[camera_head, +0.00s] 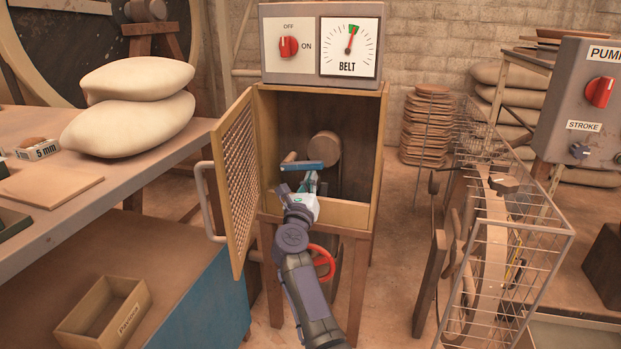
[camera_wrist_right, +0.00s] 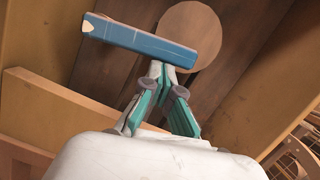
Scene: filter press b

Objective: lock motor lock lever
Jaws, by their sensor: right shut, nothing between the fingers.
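The motor lock lever looks to be the blue bar (camera_head: 302,165) inside the open cabinet (camera_head: 262,130), in front of a round wooden disc (camera_head: 325,147). In the right wrist view the blue lever (camera_wrist_right: 145,42) lies across the top, slightly tilted, with the disc (camera_wrist_right: 190,35) behind it. My right gripper (camera_head: 312,176) reaches into the cabinet from below. Its fingertips (camera_wrist_right: 158,68) are together, empty, just under the lever's lower edge. I cannot tell whether they touch it. My left gripper is not in view.
The cabinet's mesh door (camera_head: 238,175) stands open to the left. A panel (camera_head: 320,45) with a red OFF/ON knob and BELT gauge sits on top. A red handwheel (camera_head: 322,262) is below.

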